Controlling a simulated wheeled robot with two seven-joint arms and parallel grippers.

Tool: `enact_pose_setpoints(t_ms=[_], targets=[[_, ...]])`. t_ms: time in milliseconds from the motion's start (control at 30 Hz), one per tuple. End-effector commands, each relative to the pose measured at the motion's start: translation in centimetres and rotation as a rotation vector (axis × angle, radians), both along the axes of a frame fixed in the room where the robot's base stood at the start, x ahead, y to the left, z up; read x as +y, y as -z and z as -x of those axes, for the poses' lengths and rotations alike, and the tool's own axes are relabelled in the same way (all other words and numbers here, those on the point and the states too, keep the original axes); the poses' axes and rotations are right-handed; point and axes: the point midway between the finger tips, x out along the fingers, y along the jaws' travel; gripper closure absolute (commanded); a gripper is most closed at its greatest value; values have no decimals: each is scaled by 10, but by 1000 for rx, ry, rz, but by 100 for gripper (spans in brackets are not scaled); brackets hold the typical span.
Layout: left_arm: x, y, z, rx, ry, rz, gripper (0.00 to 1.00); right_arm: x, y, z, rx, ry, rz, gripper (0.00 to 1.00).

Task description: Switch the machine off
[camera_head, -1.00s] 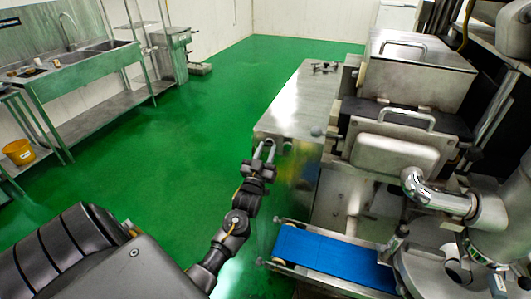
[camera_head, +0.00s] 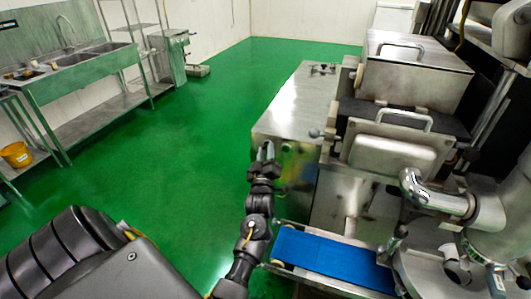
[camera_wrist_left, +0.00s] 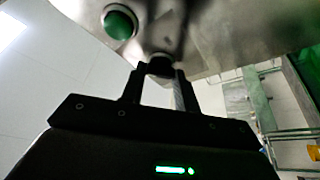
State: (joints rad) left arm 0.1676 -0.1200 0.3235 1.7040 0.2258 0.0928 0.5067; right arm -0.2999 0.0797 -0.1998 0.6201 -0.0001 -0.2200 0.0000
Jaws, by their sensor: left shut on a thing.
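The metal encrusting machine (camera_head: 300,98) stands right of centre in the head view. Its side panel also shows in the left wrist view (camera_wrist_left: 215,35), with a round green button (camera_wrist_left: 118,22) and a dark knob (camera_wrist_left: 160,60). My left gripper (camera_head: 267,152) is at the near left end of the machine's box in the head view. In the left wrist view the fingertips (camera_wrist_left: 158,72) are shut on the dark knob, below and right of the green button. The panel face and the knob are hidden from the head view. My right gripper is not in view.
A blue conveyor belt (camera_head: 325,258) sticks out low, to the right of my left forearm. A metal sink table (camera_head: 85,75) stands at the far left, with a yellow bucket (camera_head: 17,154) below. The green floor (camera_head: 180,170) between is clear.

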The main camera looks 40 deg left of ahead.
Motion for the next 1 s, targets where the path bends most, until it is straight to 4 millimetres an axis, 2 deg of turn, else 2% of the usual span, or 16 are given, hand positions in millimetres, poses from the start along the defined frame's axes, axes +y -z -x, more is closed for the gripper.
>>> enact_pose_setpoints(t_ms=[500,533,667,700,1000], targets=[[-1,1,0,-4,2,19,92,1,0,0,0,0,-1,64],[-1,1,0,-4,2,19,67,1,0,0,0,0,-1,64],[-1,1,0,-5,1,18,50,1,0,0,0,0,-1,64],[-1,1,0,-5,1,18,47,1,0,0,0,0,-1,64],[0,0,0,1,1,0,47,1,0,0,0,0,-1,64]])
